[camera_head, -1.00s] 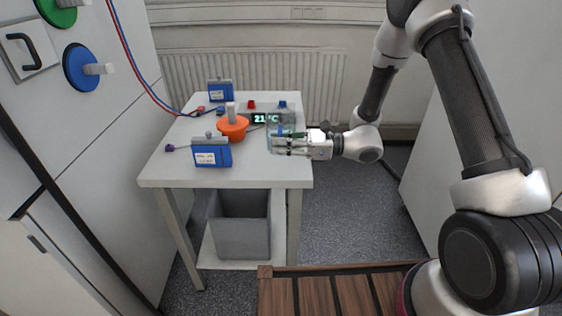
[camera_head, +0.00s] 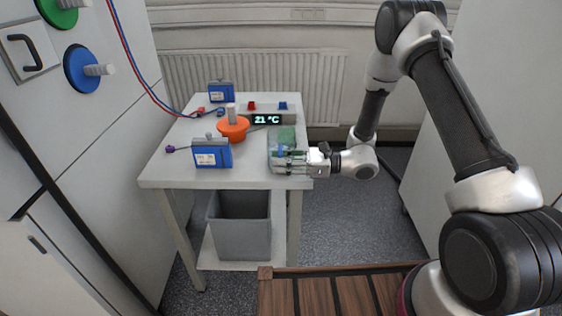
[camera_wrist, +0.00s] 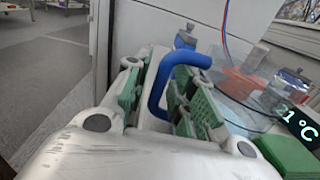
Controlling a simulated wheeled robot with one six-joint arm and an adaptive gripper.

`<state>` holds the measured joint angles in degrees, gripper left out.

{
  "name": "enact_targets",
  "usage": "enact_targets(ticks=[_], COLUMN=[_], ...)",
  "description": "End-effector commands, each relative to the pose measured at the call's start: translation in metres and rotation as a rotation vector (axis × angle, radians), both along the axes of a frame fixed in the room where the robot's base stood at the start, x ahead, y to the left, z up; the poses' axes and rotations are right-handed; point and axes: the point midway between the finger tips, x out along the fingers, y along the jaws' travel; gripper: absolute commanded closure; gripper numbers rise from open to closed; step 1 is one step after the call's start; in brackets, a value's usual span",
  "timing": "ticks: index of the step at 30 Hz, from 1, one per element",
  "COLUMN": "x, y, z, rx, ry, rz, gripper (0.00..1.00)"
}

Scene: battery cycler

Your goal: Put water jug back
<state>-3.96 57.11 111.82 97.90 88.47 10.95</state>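The water jug (camera_head: 275,150) is clear, with a bluish tint and a blue handle (camera_wrist: 158,95). It stands upright near the right front edge of the white table. My gripper (camera_head: 285,161) reaches in from the right at the jug's handle side. In the wrist view its green-padded fingers (camera_wrist: 160,105) are on either side of the handle, with a gap showing between them, so it looks open around the handle. The jug's base is partly hidden by my fingers. A green block (camera_head: 288,134) shows just behind the jug.
A temperature display reading 21 °C (camera_head: 267,119) is behind the jug. An orange round piece with a grey post (camera_head: 232,128) and a blue battery box (camera_head: 211,154) are to its left. Another blue box (camera_head: 221,92) stands at the back. A grey bin (camera_head: 240,225) is under the table (camera_head: 240,181).

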Motion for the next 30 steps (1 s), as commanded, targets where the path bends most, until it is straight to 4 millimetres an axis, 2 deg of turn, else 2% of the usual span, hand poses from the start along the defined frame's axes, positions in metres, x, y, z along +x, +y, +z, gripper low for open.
enact_targets(ticks=[10, 22, 25, 30], x=[0.0, -0.007, -0.009, -0.009], y=[-0.002, -0.065, -0.074, -0.078], z=[-0.001, -0.005, -0.005, -0.005], rx=[0.0, 0.0, 0.0, 0.0], ry=[0.0, 0.001, 0.001, 0.0], rz=[-0.001, -0.003, -0.001, 0.0], gripper=[0.69, 0.69, 0.69, 0.69])
